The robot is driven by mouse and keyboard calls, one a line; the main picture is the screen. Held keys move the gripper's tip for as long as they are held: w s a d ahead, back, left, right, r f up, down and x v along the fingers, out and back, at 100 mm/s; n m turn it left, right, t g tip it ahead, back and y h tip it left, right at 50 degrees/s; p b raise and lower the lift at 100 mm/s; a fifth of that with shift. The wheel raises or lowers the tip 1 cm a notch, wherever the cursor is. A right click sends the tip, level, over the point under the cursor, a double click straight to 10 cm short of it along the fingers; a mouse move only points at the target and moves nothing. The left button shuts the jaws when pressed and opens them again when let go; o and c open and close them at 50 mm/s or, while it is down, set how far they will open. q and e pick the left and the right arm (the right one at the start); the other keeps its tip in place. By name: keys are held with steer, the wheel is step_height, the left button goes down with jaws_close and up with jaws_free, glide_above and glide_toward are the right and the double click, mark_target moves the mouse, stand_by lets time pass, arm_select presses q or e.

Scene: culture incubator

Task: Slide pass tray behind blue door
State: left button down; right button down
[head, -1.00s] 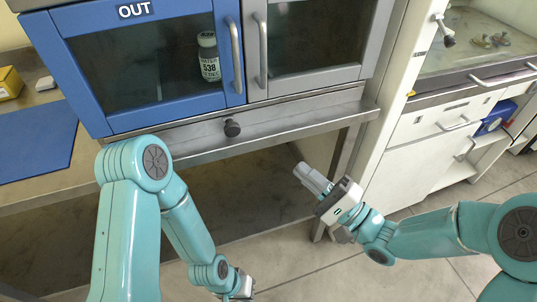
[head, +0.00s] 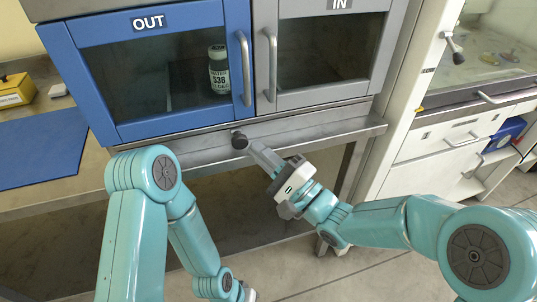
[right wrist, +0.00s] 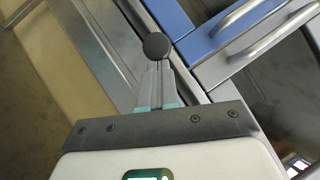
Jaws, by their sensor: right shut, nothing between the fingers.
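The blue OUT door (head: 160,125) is shut, with a window and a silver handle. Behind its glass, near the right edge, stands a labelled bottle (head: 218,72); the pass tray under it cannot be made out. A dark round knob (head: 239,140) sits at the metal ledge below the doors, and it also shows in the right wrist view (right wrist: 156,46). My right gripper (head: 256,150) is shut and empty, its fingertips right at the knob; I cannot tell if they touch. My left gripper (head: 246,292) is low at the bottom edge, mostly hidden.
The grey IN door (head: 330,98) is shut, right of the blue one. The metal ledge (head: 325,127) runs below both doors. A blue mat (head: 40,148) and yellow box (head: 14,90) lie on the left counter. A white cabinet (head: 440,140) stands at the right.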

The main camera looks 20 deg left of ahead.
steer(key=s+a, duration=0.2)
steer(key=s+a+b, duration=0.1)
steer(key=a, duration=0.2)
steer(key=s+a+b, duration=0.1)
steer(key=s+a, duration=0.1)
steer(key=a, duration=0.1)
steer(key=shift+s+a+f, duration=0.1)
steer(key=shift+s, duration=0.2)
steer(key=shift+s+a+b, duration=0.3)
steer(key=shift+a, duration=0.05)
steer(key=shift+r, duration=0.2)
